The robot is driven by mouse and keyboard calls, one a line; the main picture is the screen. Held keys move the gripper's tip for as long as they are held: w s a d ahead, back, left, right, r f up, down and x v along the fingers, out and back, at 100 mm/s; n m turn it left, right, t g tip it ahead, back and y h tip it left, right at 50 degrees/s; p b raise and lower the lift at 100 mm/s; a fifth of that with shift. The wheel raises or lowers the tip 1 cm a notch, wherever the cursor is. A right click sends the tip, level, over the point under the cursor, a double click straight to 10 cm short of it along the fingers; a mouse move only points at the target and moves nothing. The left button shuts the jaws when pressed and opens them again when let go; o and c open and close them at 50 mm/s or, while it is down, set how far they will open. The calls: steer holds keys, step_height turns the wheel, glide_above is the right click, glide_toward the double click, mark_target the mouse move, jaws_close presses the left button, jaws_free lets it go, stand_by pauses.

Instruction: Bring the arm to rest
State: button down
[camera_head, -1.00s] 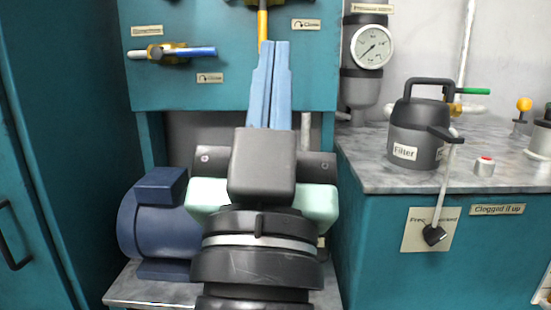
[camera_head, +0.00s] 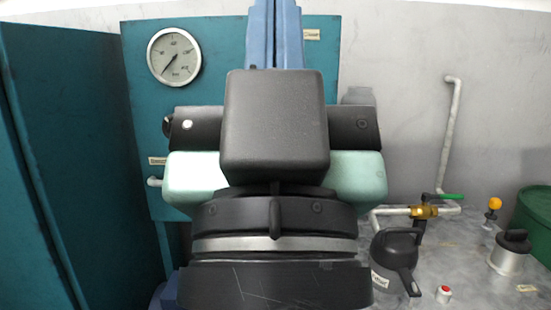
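My gripper (camera_head: 275,30) is raised in the middle of the head view, in front of the teal panel (camera_head: 145,100). Its two blue fingers point up and lie side by side with no clear gap. Their tips run to the top edge of the picture. Nothing shows between them. My dark wrist and pale green hand body fill the centre and hide much of the panel and what lies below it.
A round gauge (camera_head: 174,57) is on the panel's upper left. A teal cabinet (camera_head: 75,160) stands at left.

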step_height(320, 180, up, 15)
steer(key=p, duration=1.2)
steer(key=shift+p, duration=0.4)
steer(key=shift+r, duration=0.1)
